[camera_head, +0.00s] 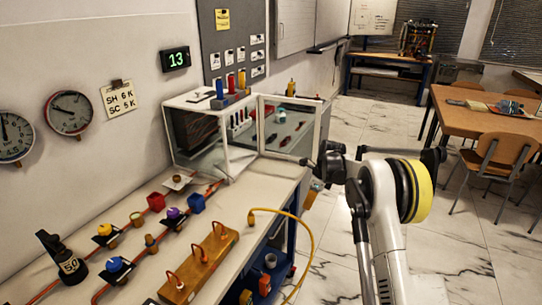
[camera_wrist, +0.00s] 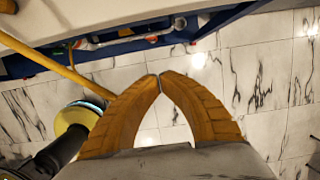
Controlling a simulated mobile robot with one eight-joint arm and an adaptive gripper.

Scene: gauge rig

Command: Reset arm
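My arm (camera_head: 385,215), white with black joints and a yellow band, is raised and bent to the right of the workbench in the head view. Its dark wrist end (camera_head: 332,162) points left toward the bench's far right corner. In the wrist view my gripper (camera_wrist: 159,78) has two orange-brown fingers whose tips meet. A pale gap shows between the fingers lower down, with nothing held in it. The gripper is over the tiled floor beside the bench.
The workbench (camera_head: 120,235) carries valves, an orange block (camera_head: 200,262) and an open glass cabinet (camera_head: 205,135). A yellow cable (camera_head: 312,245) hangs off its edge and crosses the wrist view (camera_wrist: 62,58). A wooden table (camera_head: 470,118) and chairs stand right. Marble floor (camera_head: 335,215) lies between.

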